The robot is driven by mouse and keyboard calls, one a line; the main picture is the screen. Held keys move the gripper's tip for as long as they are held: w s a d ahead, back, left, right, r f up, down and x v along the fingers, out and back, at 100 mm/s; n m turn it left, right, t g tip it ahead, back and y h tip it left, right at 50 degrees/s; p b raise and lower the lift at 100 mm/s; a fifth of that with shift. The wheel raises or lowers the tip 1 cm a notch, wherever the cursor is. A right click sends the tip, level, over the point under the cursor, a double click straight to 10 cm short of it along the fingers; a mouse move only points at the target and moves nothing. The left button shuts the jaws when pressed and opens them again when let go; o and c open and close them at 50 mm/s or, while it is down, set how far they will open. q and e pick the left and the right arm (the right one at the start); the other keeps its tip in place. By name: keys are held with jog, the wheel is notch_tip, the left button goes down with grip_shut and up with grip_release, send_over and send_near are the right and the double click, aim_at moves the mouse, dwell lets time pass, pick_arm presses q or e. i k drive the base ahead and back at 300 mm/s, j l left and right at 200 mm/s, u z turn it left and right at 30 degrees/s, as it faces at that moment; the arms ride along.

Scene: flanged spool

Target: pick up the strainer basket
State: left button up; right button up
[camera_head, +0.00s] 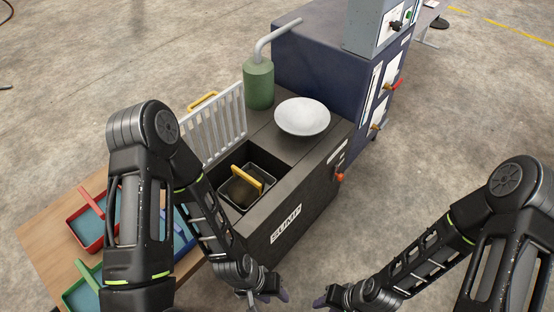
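The strainer basket (236,192) is a dark basket with a yellow handle, sitting inside the open bay of the dark sump box (287,205). Its lower part is hidden by the bay walls. My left gripper (267,298) is at the bottom edge of the head view, in front of the sump box and apart from the basket. My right gripper (323,302) is low in the view, to the right of the left one, also apart from the basket. Both grippers are small and partly cut off, so their opening is unclear. I see nothing held in either.
A white grate (212,128) stands upright behind the bay. A green pump (259,84) and a white bowl (302,116) stand on the sump top. A wooden table (45,235) at left holds red (90,222), green and blue trays. A blue machine (315,60) stands behind.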

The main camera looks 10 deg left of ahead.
aim_at(248, 185)
jog(key=i+l, duration=0.3)
jog(key=i, duration=0.75)
